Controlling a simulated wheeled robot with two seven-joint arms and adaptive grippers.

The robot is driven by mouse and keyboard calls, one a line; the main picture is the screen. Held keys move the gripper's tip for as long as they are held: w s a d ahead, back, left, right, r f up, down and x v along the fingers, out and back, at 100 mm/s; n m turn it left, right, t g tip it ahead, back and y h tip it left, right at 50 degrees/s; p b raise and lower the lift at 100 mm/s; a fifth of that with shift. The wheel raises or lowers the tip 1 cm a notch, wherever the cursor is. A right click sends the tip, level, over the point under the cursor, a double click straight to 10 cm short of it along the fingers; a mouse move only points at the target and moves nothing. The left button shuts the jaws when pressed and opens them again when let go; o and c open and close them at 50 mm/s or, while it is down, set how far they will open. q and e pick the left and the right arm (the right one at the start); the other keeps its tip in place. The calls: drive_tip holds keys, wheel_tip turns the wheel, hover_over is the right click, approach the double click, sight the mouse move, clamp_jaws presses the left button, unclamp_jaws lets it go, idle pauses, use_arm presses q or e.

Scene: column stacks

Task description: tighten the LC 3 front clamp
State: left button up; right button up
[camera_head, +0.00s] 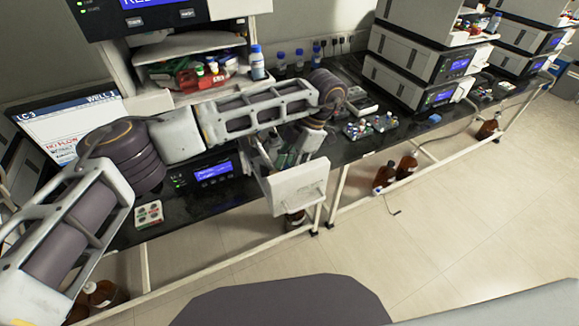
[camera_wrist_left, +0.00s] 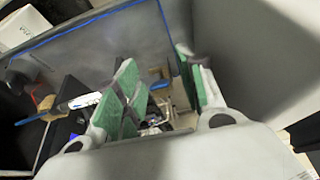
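The LC 3 screen (camera_head: 72,128) is at the left in the head view, with red "NO FLOW" lettering. My left arm crosses in front of that stack. My left gripper (camera_head: 287,158) points down beside an open white compartment, partly hidden by my arm. In the left wrist view, the gripper (camera_wrist_left: 160,68) has its two green-padded fingers apart, with a gap between them. Small metallic fittings (camera_wrist_left: 152,122) show beyond and between the fingers. I cannot make out the front clamp clearly or tell whether a finger touches it. My right gripper is not in view.
A white panel (camera_head: 297,187) stands out below the gripper. A module with a blue display (camera_head: 212,172) is left of it. A small vial tray (camera_head: 148,213) lies at the bench's front edge. Bottles (camera_head: 257,62) stand on top. Brown bottles (camera_head: 386,174) stand below the bench. The floor is clear.

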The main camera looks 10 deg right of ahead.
use_arm(q)
drive_tip(key=shift+r, duration=0.15)
drive_tip(key=v, duration=1.1)
drive_tip(key=shift+d+r, duration=0.25)
drive_tip(key=shift+r, duration=0.05)
drive_tip(key=shift+w, duration=0.1)
idle(0.6)
